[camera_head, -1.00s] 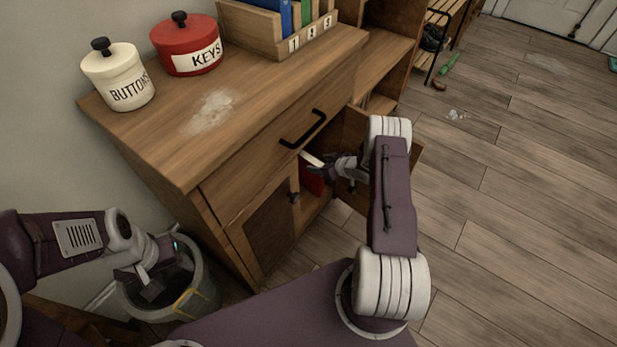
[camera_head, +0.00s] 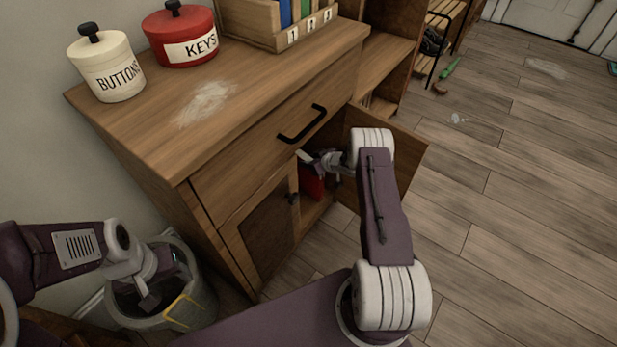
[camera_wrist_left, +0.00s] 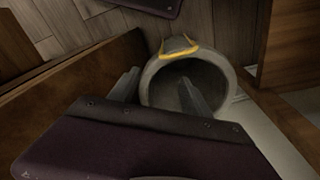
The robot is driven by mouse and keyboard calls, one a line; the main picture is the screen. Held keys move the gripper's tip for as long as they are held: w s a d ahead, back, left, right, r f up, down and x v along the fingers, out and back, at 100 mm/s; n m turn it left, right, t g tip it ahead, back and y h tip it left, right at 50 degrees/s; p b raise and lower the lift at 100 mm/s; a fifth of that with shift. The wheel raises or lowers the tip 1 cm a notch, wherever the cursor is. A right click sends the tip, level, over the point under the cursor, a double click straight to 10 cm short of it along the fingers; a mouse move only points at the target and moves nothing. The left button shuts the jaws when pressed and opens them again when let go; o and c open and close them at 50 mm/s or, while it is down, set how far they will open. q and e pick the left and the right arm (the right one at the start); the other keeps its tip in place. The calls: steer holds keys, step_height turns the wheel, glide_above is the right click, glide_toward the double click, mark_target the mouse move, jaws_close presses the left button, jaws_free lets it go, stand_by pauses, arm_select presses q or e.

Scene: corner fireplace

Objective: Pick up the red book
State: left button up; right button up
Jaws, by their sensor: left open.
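The red book (camera_head: 313,186) shows as a small red patch inside the open cabinet compartment, below the drawer. The rest of it is hidden by the cabinet front and my right arm. My right gripper (camera_head: 308,161) is at the compartment opening, at the book's upper part. Its fingers are too small and covered to tell whether they hold the book. My left gripper (camera_head: 147,297) is open and empty over the grey bin (camera_head: 196,309). In the left wrist view its two fingers (camera_wrist_left: 158,92) stand apart in front of the bin (camera_wrist_left: 223,68).
The cabinet (camera_head: 270,105) carries a white BUTTONS jar (camera_head: 106,72), a red KEYS jar (camera_head: 179,32) and a wooden file holder (camera_head: 265,28). Its open door (camera_head: 402,160) stands beside my right arm. The floor (camera_head: 520,190) at the right is mostly clear.

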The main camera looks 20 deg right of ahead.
jaws_close()
stand_by(1.1)
